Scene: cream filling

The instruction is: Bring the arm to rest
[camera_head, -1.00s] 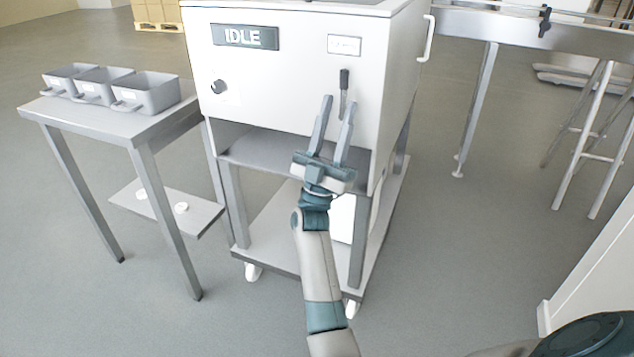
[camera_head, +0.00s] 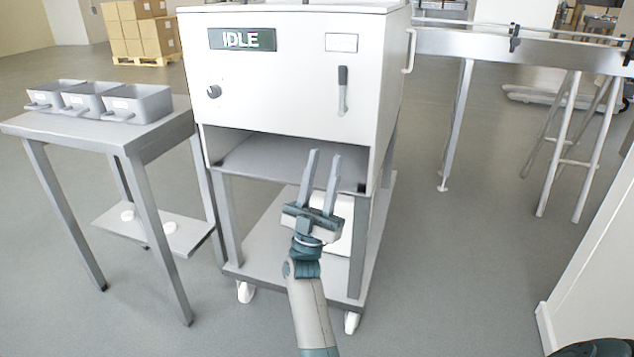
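My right gripper (camera_head: 322,182) is in front of the white machine's lower opening, its two fingers apart and pointing up and away, with nothing between them. It appears clear of the machine's dark lever (camera_head: 342,90), which hangs on the front panel above it. The white machine (camera_head: 290,100) has a display (camera_head: 242,39) reading IDLE and a round knob (camera_head: 214,91) at its left. My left gripper is not in the view.
A steel table (camera_head: 150,138) with three grey bins (camera_head: 138,104) stands left of the machine. A conveyor (camera_head: 480,50) runs at the back right. Stacked cartons (camera_head: 140,30) stand far back left. A white panel (camera_head: 595,270) is at the right edge. Floor between is clear.

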